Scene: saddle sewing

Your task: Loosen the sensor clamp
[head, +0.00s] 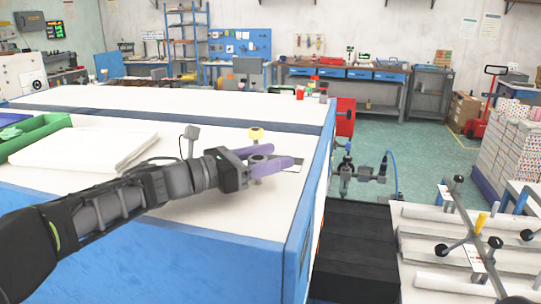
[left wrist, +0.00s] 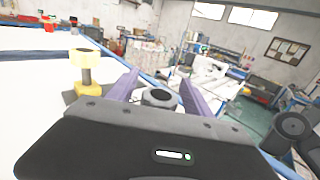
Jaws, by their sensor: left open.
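My left gripper (head: 280,156) with purple fingers is open, low over the white table top near its right edge. A dark round knob (head: 258,158) shows between its fingers; in the left wrist view this grey ring-shaped knob (left wrist: 159,97) is also between the two fingers, with a gap beside it. I cannot tell whether either finger touches it. A yellow knob on a post (head: 256,134) stands just behind the gripper; it shows to the left of the fingers in the left wrist view (left wrist: 84,72). I cannot tell which knob belongs to the sensor clamp. My right gripper is out of view.
The white table (head: 200,206) has a blue edge close to the gripper. A white stack of sheets (head: 85,147) and a green tray (head: 40,134) lie to the left. A grey upright part (head: 191,134) stands behind my arm. A rack with rods (head: 470,250) stands right.

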